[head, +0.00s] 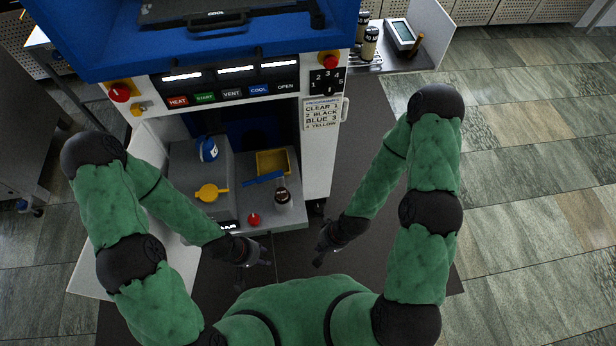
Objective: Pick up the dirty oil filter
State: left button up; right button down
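No label I can read marks a dirty oil filter. A blue and white canister (208,149) lies on the left of the grey press deck. A dark jar-like cylinder with a pale band (282,196) stands at the deck's right front; I cannot tell which is the filter. My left gripper (264,254) is in front of the deck, below the red button, with its fingers apart and empty. My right gripper (319,256) is to the right of it, beyond the deck's front right corner, with its small dark fingers seeming apart and nothing visible in them.
The deck (185,170) also bears a yellow round-headed tool (210,192), a yellow tray (288,160), a blue bar (262,179) and a red button (253,220). The blue press top (120,50) overhangs the back. A side shelf (395,62) holds bottles and a scale-like device.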

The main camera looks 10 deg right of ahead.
aim_at(281, 194)
jog(key=i+l+u, duration=0.1)
jog(key=l, duration=0.35)
jog(key=i+l, duration=0.2)
jog(key=l, duration=0.2)
jog(key=i+l+u, duration=0.15)
jog(key=l, duration=0.3)
jog(key=i+l+u, duration=0.1)
jog(key=l, duration=0.35)
jog(key=i+l, duration=0.1)
jog(key=l, duration=0.4)
jog(key=i+l+u, duration=0.15)
jog(key=l, duration=0.3)
jog(key=k, duration=0.05)
